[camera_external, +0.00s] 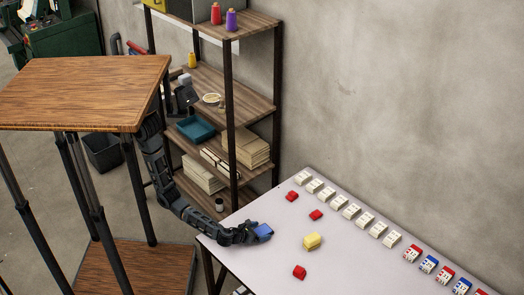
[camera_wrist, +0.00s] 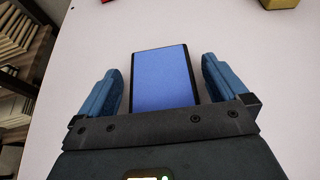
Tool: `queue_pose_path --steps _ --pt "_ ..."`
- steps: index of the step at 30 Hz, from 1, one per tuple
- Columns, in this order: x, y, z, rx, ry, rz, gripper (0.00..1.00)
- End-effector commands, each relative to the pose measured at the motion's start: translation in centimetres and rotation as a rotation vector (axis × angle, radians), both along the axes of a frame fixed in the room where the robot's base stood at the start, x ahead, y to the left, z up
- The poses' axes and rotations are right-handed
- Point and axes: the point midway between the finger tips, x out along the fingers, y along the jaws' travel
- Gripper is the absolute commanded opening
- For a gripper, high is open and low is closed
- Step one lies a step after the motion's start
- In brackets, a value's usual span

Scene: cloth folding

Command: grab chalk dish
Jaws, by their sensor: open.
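A blue, flat-topped rectangular item with dark edges (camera_wrist: 160,76) lies on the pale table, and it also shows in the external view (camera_external: 264,230). It may be the chalk dish; I cannot tell for sure. My gripper (camera_wrist: 162,68) is open, with one blue finger on each side of this item. Gaps show between the item and both fingers. The item's near end is hidden behind my gripper's body. In the external view my gripper (camera_external: 256,234) is low over the table's near left corner, at the blue item.
Red pieces (camera_external: 316,214) and a yellow piece (camera_external: 312,241) lie apart on the pale table (camera_external: 345,262). A row of white labelled pieces (camera_external: 351,211) lines the wall side. A shelf unit (camera_external: 228,75) stands at the back left; a wooden table (camera_external: 85,90) stands left.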

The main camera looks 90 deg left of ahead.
Motion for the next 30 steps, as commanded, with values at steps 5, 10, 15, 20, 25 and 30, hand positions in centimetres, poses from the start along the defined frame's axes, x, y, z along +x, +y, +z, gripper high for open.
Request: queue_pose_path --steps 5,10,15,20,25,30 --pt "0.54 0.47 -0.35 0.001 0.001 0.000 1.00" --pt "0.53 0.45 -0.34 0.000 0.000 -0.001 0.99" --pt "0.52 0.44 -0.33 0.000 0.000 -0.001 0.83" --pt "0.52 0.43 -0.32 0.001 0.001 -0.002 0.67" --pt "0.52 0.42 -0.32 0.001 0.001 -0.002 0.51" --pt "0.55 0.41 -0.25 0.001 0.000 -0.001 0.44"
